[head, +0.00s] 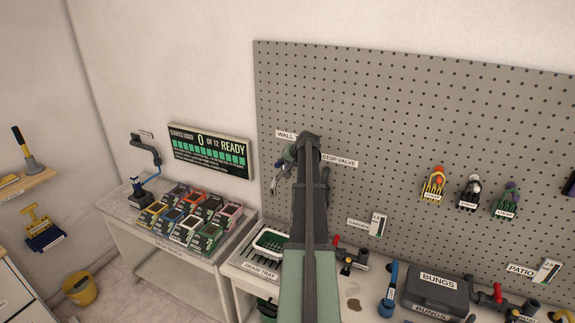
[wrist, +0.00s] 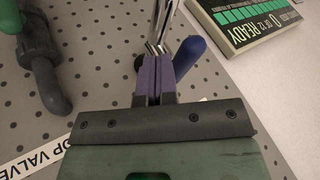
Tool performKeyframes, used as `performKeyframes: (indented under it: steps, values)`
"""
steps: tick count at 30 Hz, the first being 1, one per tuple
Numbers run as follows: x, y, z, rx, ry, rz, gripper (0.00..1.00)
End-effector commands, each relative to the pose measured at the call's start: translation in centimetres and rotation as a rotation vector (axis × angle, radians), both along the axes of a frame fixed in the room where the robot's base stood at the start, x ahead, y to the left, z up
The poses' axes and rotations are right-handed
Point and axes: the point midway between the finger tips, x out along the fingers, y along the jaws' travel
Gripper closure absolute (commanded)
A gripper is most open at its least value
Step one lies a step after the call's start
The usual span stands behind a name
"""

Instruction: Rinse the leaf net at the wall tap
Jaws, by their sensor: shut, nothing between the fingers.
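My gripper (wrist: 154,62) is shut and empty, its two purple fingers together in the wrist view. Just beyond the fingertips is a chrome tap part (wrist: 160,22) with a blue lever (wrist: 189,53) close beside the fingers. I cannot tell whether the fingers touch either one. In the head view my arm covers most of the gripper and tap, beside a partly hidden label beginning "WALL" (head: 285,134). I cannot make out the leaf net for certain. A white-rimmed thing with green in it (head: 270,242) sits by the drain tray label (head: 260,270), partly behind my arm.
A grey stop valve fitting (wrist: 42,65) is close to the left of my fingers. The bench below holds red-handled valves (head: 497,293), a blue-handled tool (head: 388,290) and a bungs case (head: 437,290). Boxed cartridges (head: 190,215) fill the left table. Bare pegboard (head: 385,100) lies above.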

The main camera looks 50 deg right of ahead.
Motion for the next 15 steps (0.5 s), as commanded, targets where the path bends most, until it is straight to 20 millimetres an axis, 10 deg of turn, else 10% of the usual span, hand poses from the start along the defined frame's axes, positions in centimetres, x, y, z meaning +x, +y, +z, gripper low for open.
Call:
performKeyframes:
  steps: [15]
  values:
    - [-6.6,2.8,8.3,0.001,0.000,0.006,1.00]
